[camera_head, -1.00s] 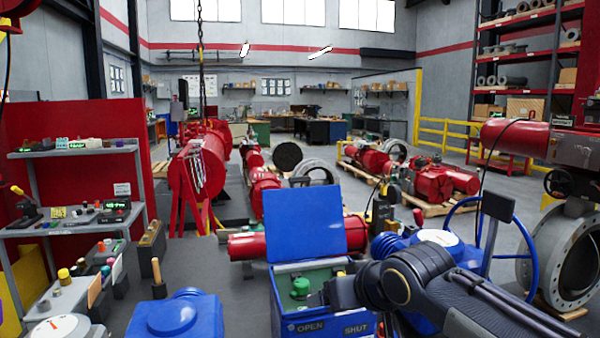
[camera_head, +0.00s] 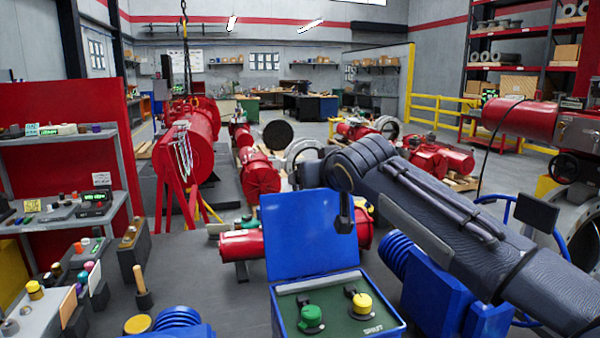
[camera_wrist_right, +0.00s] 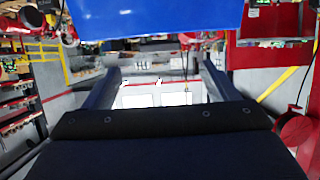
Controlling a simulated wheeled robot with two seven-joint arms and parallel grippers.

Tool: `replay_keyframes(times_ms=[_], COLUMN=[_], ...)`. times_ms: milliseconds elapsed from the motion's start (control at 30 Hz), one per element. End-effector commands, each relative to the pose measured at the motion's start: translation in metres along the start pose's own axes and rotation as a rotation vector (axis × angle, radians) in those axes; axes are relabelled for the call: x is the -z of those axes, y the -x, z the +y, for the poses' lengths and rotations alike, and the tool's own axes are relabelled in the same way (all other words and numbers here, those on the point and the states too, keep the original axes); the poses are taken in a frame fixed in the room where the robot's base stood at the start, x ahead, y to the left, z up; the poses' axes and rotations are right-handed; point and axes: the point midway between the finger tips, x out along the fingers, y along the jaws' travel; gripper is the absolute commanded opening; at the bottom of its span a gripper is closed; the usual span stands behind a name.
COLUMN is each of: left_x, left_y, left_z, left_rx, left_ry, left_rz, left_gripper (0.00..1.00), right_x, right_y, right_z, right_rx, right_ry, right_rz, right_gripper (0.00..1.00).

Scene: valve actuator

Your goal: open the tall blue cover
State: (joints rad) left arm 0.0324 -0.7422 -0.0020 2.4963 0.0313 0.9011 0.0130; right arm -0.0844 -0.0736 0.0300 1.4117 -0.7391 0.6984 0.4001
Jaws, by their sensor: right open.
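The tall blue cover (camera_head: 305,236) stands upright, raised at the back of a blue box (camera_head: 330,322). Inside the open box are a green knob (camera_head: 311,318) and a yellow knob (camera_head: 361,302). My right arm reaches in from the right, with its gripper (camera_head: 345,214) pointing down at the cover's upper right edge. I cannot tell whether it touches the cover. In the right wrist view the two fingers (camera_wrist_right: 160,76) are spread with nothing between them, and a blue panel (camera_wrist_right: 150,20) crosses the top. My left gripper is not in view.
A ribbed blue housing (camera_head: 440,295) stands to the right of the box, under my right arm. Another blue part (camera_head: 178,325) is at the lower left. A red cylinder (camera_head: 243,245) lies behind the cover. Bench tools and shelves (camera_head: 65,180) are at the left.

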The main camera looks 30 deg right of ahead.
Motion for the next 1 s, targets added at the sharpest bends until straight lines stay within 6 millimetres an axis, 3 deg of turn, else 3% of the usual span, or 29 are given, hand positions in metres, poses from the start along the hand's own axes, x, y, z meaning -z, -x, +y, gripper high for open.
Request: replay_keyframes(times_ms=[167,533,900,1000], left_x=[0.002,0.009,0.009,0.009], left_y=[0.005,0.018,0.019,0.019], left_z=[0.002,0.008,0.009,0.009], left_rx=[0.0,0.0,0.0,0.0], left_ry=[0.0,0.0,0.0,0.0], left_rz=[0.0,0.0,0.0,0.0], left_gripper=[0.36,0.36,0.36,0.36], right_x=[0.001,0.001,-0.001,0.0], right_y=[-0.015,-0.069,-0.078,-0.078], right_z=[0.0,0.001,0.0,0.0], right_rx=[-0.001,-0.002,0.0,0.0], right_ry=[0.0,0.0,0.0,0.0], right_rz=[-0.003,-0.003,-0.001,-0.001], right_gripper=[0.8,0.8,0.8,0.7])
